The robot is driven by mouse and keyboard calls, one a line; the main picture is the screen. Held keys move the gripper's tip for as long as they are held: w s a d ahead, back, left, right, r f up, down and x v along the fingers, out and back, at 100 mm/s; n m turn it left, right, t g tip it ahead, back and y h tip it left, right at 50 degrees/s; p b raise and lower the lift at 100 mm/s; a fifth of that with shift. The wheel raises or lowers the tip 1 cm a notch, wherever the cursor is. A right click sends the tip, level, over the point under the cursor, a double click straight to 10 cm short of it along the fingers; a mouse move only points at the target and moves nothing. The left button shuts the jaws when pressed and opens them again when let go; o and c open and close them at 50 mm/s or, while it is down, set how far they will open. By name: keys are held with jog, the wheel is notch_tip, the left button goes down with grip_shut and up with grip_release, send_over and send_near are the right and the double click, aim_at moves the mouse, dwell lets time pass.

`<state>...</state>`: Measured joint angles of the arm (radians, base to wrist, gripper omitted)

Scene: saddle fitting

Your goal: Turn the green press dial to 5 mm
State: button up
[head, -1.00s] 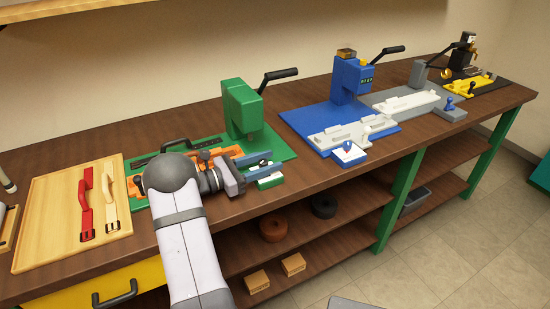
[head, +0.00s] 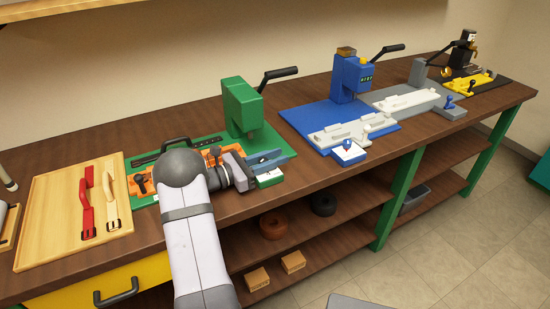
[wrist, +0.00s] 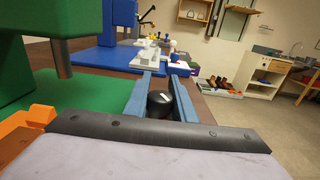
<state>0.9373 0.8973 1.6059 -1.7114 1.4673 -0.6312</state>
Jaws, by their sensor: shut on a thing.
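The green press (head: 242,108) stands on its green base plate near the middle of the bench, with a black lever at its top. A small white block (head: 269,179) is at the plate's front right corner. My gripper (head: 268,160) is low over this block with its blue fingers pointing right. In the wrist view, the two blue fingers (wrist: 161,80) lie on either side of a round black dial knob (wrist: 158,105) with a white mark on top, and are shut on it. The scale and its reading cannot be made out.
An orange fixture (head: 215,155) sits on the green plate, partly behind my arm. A tray (head: 40,215) with red and cream straps lies left. The blue press (head: 350,80) and its white fixture stand right. The bench's front edge is close to the white block.

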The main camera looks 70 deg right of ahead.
jog(key=shift+w+d+n+t+h, duration=0.15)
jog(key=shift+w+n+t+h, duration=0.05)
jog(key=shift+n+t+h, duration=0.6)
jog(key=shift+w+d+n+t+h, duration=0.2)
jog(key=shift+n+t+h, duration=0.35)
jog(key=shift+t, duration=0.45)
jog(key=o, duration=1.1)
jog(key=shift+c, duration=0.2)
jog(key=shift+a, duration=0.1)
jog(key=shift+b+v, duration=0.75)
jog(key=shift+v, duration=2.9)
jog(key=shift+r, duration=0.15)
